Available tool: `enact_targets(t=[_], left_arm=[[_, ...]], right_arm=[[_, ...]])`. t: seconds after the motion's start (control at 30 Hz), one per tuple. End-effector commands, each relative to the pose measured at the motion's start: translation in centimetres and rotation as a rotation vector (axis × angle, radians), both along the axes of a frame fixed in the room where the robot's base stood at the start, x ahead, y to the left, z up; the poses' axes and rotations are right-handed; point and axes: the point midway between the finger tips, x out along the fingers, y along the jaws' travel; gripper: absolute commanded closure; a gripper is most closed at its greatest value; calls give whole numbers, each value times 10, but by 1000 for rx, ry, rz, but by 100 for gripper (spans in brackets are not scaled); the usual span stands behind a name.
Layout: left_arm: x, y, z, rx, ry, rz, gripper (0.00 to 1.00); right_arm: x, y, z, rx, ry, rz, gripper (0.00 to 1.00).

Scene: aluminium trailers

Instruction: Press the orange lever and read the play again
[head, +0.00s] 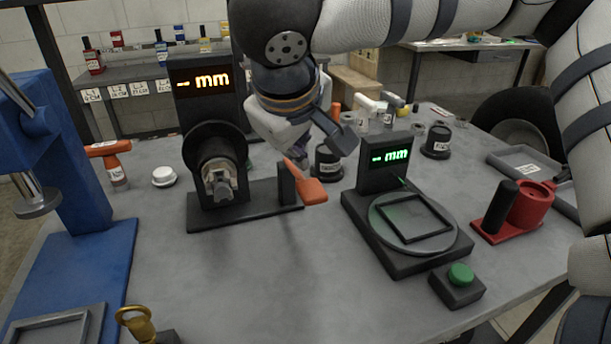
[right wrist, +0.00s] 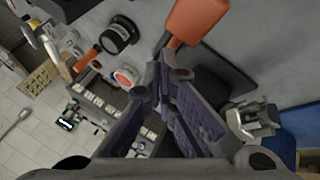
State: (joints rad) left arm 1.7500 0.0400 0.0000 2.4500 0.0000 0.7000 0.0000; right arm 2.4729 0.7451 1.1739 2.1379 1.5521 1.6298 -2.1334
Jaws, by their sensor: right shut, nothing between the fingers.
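The orange lever (head: 312,190) sticks out from the dark gauge stand (head: 245,205) on the grey table. Its paddle also shows at the top of the right wrist view (right wrist: 198,18). The gauge's amber display (head: 205,81) reads dashes and "mm", with no number. My right gripper (head: 297,152) is shut and empty, right above the lever, its tips close to the lever's narrow end. Its closed fingertips (right wrist: 166,75) overlap the lever's edge in the right wrist view; I cannot tell whether they touch. My left gripper is not in view.
A second gauge with a green display (head: 390,157) and round plate stands to the right, with a green button (head: 461,274) before it. A red holder (head: 530,205) is at the right, a blue press (head: 85,210) at the left. The front middle table is clear.

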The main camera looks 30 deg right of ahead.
Motion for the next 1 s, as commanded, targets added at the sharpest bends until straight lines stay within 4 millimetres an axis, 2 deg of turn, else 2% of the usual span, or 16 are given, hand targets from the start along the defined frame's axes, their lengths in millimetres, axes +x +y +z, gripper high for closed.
enact_targets(t=[1.0], left_arm=[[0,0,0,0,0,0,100]], right_arm=[[-2,1,-13,-1,1,0,100]])
